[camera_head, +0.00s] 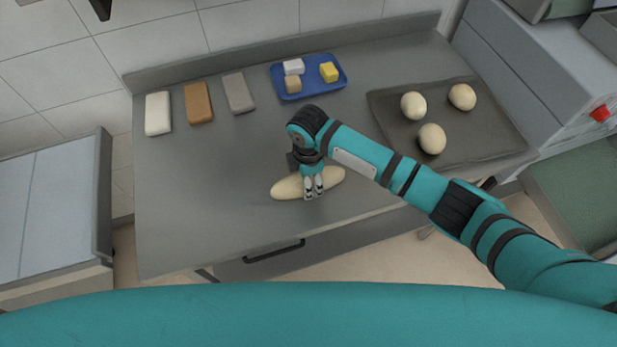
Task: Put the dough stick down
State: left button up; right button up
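The dough stick (287,188) is a long, pale, tapered roll near the front middle of the grey worktop. It lies roughly left to right, its right end tilted slightly toward the back. My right gripper (313,188) points down over its middle, and its visible finger parts overlap the dough. The far side of the grip is hidden, so I cannot tell whether it is shut on the stick or open around it. I also cannot tell whether the stick rests on the worktop or is just above it. My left gripper is not in view.
A dark tray (470,141) with three dough balls is at right. A blue tray (311,91) with small blocks is at the back. White (158,113), brown (198,103) and grey (238,93) blocks stand at back left. The worktop (195,200) is clear at front left.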

jog(key=o, duration=0.3)
jog(key=shift+r, duration=0.1)
notch_tip(320, 180, up, 12)
jog(key=shift+r+b, duration=0.1)
jog(key=shift+b, duration=0.9)
